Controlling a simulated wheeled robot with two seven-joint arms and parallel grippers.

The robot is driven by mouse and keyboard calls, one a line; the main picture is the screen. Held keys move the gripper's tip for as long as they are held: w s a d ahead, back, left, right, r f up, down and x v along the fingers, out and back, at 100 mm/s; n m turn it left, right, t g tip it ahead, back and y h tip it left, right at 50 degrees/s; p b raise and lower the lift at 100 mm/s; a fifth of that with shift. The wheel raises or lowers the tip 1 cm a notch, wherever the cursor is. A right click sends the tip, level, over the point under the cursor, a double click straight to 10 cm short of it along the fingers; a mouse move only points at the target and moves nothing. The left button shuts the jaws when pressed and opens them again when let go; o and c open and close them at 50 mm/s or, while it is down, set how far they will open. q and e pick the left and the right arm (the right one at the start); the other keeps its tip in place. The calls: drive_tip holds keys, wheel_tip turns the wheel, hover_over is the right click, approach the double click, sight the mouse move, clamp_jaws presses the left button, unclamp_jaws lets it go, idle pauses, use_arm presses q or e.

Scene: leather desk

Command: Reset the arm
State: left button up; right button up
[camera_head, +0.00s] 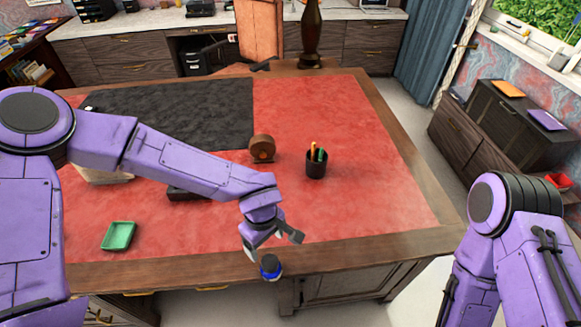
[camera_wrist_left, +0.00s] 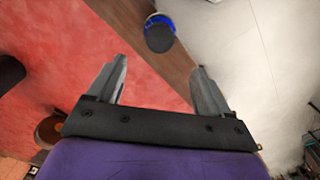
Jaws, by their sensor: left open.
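My left arm reaches over the desk from the left, and my left gripper (camera_head: 272,246) is near the desk's front edge. Its fingers are apart and nothing is between them; the left wrist view also shows the open gripper (camera_wrist_left: 160,68). A small blue and black round object (camera_head: 270,267) is just beyond the fingertips at the wooden rim. In the left wrist view this object (camera_wrist_left: 159,33) appears apart from the fingers, over the desk's edge; whether it rests on the rim I cannot tell. Part of my right arm shows at lower right, its gripper out of sight.
The red and black desk top (camera_head: 350,210) holds a pen cup (camera_head: 316,168), a round brown object (camera_head: 262,150) and a green tray (camera_head: 118,236). A dark object (camera_head: 185,194) lies partly under my left arm. The desk's right side is clear.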

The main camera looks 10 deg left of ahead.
use_arm(q)
drive_tip(key=s+a+f+m+t+y+b, duration=0.1)
drive_tip(key=s+a+f+m+t+y, duration=0.25)
drive_tip(key=s+a+f, duration=1.45)
wheel_tip(320, 180, down, 11)
drive_tip(key=b, duration=1.2)
drive_tip(key=shift+s+r+m, duration=0.2)
drive_tip(key=shift+m, duration=0.15)
drive_tip(key=shift+a, duration=0.1)
